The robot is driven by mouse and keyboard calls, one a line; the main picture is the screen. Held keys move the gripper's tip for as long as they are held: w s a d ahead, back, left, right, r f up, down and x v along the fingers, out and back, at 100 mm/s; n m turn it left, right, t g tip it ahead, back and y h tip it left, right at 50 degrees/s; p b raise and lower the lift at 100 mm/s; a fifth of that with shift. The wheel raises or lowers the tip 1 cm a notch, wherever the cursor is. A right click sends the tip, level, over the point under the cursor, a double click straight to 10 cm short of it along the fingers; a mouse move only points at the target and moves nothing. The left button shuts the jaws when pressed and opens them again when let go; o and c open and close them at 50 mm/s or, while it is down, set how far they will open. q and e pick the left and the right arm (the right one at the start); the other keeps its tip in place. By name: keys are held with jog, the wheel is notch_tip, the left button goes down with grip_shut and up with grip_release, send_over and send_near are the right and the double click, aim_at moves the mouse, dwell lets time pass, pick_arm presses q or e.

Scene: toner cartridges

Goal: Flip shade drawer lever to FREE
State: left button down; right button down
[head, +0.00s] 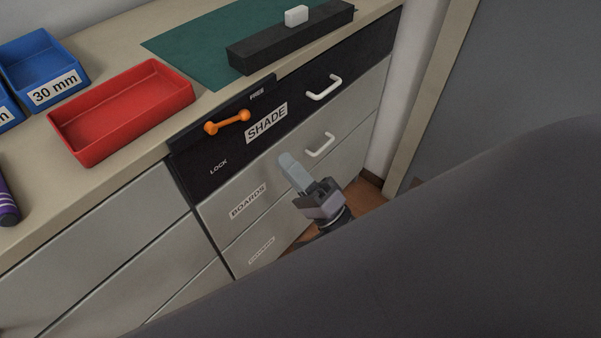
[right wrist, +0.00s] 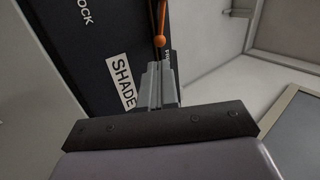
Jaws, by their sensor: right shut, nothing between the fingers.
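The orange lever (head: 228,122) is on the black front of the shade drawer (head: 295,110), which is closed. It lies nearly along the drawer, its right end pointing toward the FREE mark (head: 257,95) and sitting slightly below it. The LOCK mark (head: 218,167) is lower, away from that end. My right gripper (head: 287,160) is shut and empty, in front of the cabinet, to the right of and below the lever. In the right wrist view, the shut fingers (right wrist: 158,84) point toward the lever's ball end (right wrist: 160,41); the exact gap is unclear. My left gripper is out of view.
White handles (head: 324,88) stick out from the shade drawer and the boards drawer (head: 320,146). The worktop above holds a red tray (head: 122,128), blue bins (head: 42,70), a green mat (head: 190,62) and a long black block (head: 290,40) with a white piece on it.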

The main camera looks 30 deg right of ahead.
aim_at(229, 121)
jog(key=p+x, duration=0.1)
jog(key=x, duration=0.7)
jog(key=n+y, duration=0.1)
jog(key=r+n+g+y, duration=0.1)
jog(key=n, duration=0.1)
jog(key=r+n+g+y+p, duration=0.1)
jog(key=n, duration=0.1)
jog(key=shift+w+d, duration=0.2)
jog(key=shift+d, duration=0.2)
jog(key=shift+r+n+g+y, duration=0.15)
jog(key=shift+n+g+y, duration=0.15)
jog(key=shift+n+y, duration=0.3)
